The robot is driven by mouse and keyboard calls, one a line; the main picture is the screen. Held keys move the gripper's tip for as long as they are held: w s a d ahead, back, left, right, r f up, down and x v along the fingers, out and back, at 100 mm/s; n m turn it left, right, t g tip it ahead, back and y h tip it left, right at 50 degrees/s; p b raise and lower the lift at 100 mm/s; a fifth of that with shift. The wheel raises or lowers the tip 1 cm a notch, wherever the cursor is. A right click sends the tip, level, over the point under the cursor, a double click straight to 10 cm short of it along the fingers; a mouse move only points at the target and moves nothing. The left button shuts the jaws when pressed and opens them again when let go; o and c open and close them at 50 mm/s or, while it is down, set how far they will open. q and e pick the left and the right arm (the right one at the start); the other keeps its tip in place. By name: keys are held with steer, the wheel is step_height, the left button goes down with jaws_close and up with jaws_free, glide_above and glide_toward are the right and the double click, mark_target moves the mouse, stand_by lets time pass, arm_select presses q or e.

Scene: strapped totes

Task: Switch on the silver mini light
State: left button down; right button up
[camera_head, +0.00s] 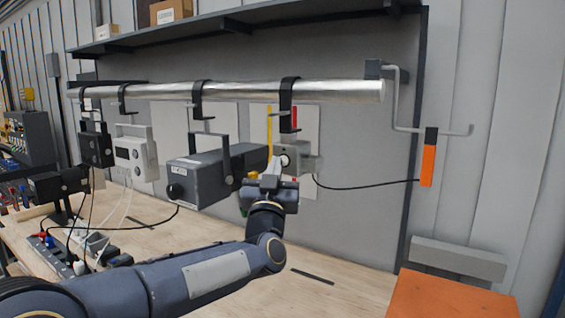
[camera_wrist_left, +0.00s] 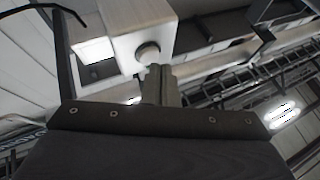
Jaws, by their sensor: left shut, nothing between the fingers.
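The silver mini light (camera_head: 308,161) is a small pale grey box hanging from the pipe by the rightmost black clamp. My left gripper (camera_head: 276,166) is in front of it and covers part of it. In the left wrist view the light's box (camera_wrist_left: 120,22) shows from below, with a round knob (camera_wrist_left: 147,52) and a bright square patch on its underside. The shut, empty fingertips of my left gripper (camera_wrist_left: 160,70) are at the knob's edge; I cannot tell if they touch. My right gripper is not in view.
A silver pipe (camera_head: 240,91) runs under a dark shelf (camera_head: 200,27). A large dark grey lamp (camera_head: 205,178) hangs just left of my gripper; a white lamp (camera_head: 136,155) and a black one (camera_head: 95,148) hang further left. A black cable runs right to an orange-handled hook (camera_head: 428,165).

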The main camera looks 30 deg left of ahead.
arm_select(q)
steer(key=shift+w, duration=0.4)
stand_by(0.3)
steer(key=shift+s, duration=0.2)
steer(key=shift+s+b, duration=0.45)
steer(key=shift+s, duration=0.15)
steer(key=s+b, duration=0.1)
steer(key=s, duration=0.4)
steer(key=shift+a, duration=0.2)
stand_by(0.5)
